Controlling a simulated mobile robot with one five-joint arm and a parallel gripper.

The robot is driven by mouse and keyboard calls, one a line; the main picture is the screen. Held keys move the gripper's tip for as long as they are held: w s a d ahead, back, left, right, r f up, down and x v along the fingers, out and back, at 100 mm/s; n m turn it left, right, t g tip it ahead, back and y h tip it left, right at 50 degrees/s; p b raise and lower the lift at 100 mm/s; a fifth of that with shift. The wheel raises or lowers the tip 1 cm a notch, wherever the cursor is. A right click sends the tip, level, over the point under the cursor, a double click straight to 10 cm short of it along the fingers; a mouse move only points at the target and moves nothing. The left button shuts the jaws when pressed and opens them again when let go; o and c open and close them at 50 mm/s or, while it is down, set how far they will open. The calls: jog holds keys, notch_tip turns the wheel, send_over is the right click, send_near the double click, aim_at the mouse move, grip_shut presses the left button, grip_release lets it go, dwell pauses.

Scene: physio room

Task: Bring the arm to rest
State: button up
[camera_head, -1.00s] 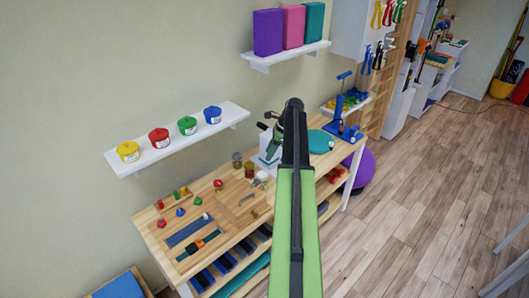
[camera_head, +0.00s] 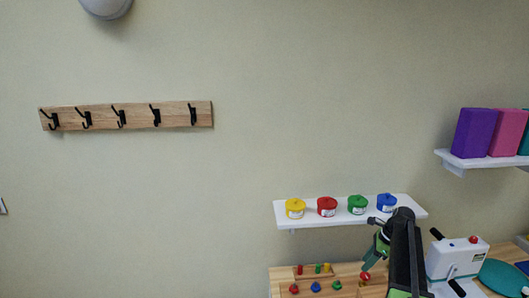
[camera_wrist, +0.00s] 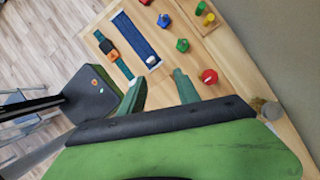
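My arm (camera_head: 405,250) reaches up from the bottom right of the head view, in front of the wooden table (camera_head: 345,272). My gripper (camera_head: 368,266) shows as a green part at its end, pointing down. In the wrist view my gripper (camera_wrist: 160,76) has its two green fingers apart, with bare tabletop between them and nothing held. The table (camera_wrist: 235,72) lies beyond the fingers, with a blue strip (camera_wrist: 138,38), a red knob (camera_wrist: 209,76) and a green knob (camera_wrist: 182,45) on it.
A white wall shelf (camera_head: 345,220) with several coloured tubs is behind the arm. A white machine (camera_head: 455,258) stands close right of the arm. A hook rail (camera_head: 130,116) hangs on the wall at left.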

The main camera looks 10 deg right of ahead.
jog(key=s+a+f+n+g+b, duration=0.1)
jog(key=a+f+n+b, duration=0.15)
jog(key=a, duration=0.75)
jog(key=s+a+f+n+h+b, duration=0.1)
jog(key=s+a+f+n, duration=0.15)
jog(key=a, duration=0.65)
jog(key=a+f+n+g+b, duration=0.1)
jog(key=a+f+n+b, duration=0.15)
jog(key=a, duration=0.75)
jog(key=s+a+f+n+h+b, duration=0.1)
jog(key=s+a+n, duration=0.1)
jog(key=s+n, duration=0.4)
jog(key=s+a+f+n+h, duration=0.1)
jog(key=s+a+f+n, duration=0.1)
jog(key=s+n, duration=0.4)
jog(key=a+n, duration=0.1)
jog(key=n, duration=0.3)
jog(key=shift+a+h+b, duration=0.3)
jog(key=shift+b, duration=0.05)
